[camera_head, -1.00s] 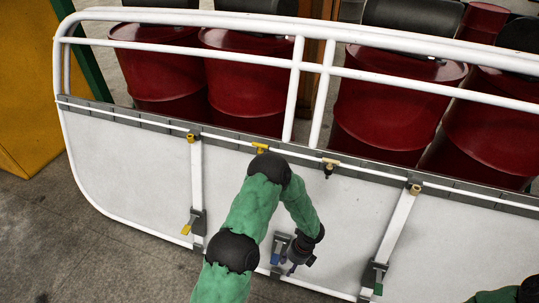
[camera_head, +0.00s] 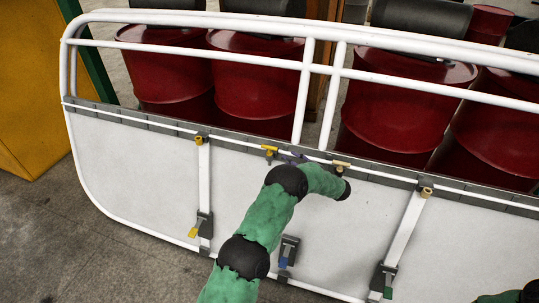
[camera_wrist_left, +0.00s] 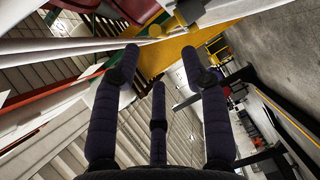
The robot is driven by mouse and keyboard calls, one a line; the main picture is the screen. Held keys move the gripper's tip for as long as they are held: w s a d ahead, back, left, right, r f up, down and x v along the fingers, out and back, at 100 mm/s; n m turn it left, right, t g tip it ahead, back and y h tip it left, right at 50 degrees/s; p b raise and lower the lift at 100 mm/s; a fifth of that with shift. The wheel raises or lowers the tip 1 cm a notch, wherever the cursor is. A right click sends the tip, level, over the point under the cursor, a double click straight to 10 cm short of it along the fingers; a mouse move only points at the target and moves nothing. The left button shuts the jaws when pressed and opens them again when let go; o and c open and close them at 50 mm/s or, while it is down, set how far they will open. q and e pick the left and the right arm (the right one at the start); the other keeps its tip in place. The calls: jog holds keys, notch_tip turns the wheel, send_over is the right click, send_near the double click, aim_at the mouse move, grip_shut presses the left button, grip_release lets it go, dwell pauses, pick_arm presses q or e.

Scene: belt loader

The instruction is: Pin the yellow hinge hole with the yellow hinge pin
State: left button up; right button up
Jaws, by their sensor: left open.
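A small yellow T-shaped pin-like part (camera_head: 268,149) sits at the white rail along the panel's upper edge. A second, paler yellow part (camera_head: 340,163) sits further right on that rail. A yellow tab (camera_head: 193,232) shows on the grey bracket (camera_head: 205,224) low at the left; I cannot make out a hole in it. My left gripper (camera_head: 294,157) is at the rail between the two upper yellow parts, partly hidden by my arm. In the left wrist view its dark fingers (camera_wrist_left: 158,68) are spread and empty, and a yellow part (camera_wrist_left: 187,12) shows beyond them at the top. My right gripper is out of view.
The white panel (camera_head: 130,165) has a tubular guard rail above it. Red drums (camera_head: 395,110) stand behind. Brackets with blue (camera_head: 283,262) and green (camera_head: 388,293) tabs are along the lower edge. Grey floor (camera_head: 50,240) is clear at the left.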

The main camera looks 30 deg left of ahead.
aim_at(270, 156)
pick_arm(q)
jog(key=b+x, duration=0.3)
jog(key=x, duration=0.4)
jog(key=shift+w+a, duration=0.25)
jog(key=shift+a, duration=0.1)
jog(key=shift+r, duration=0.1)
grip_shut()
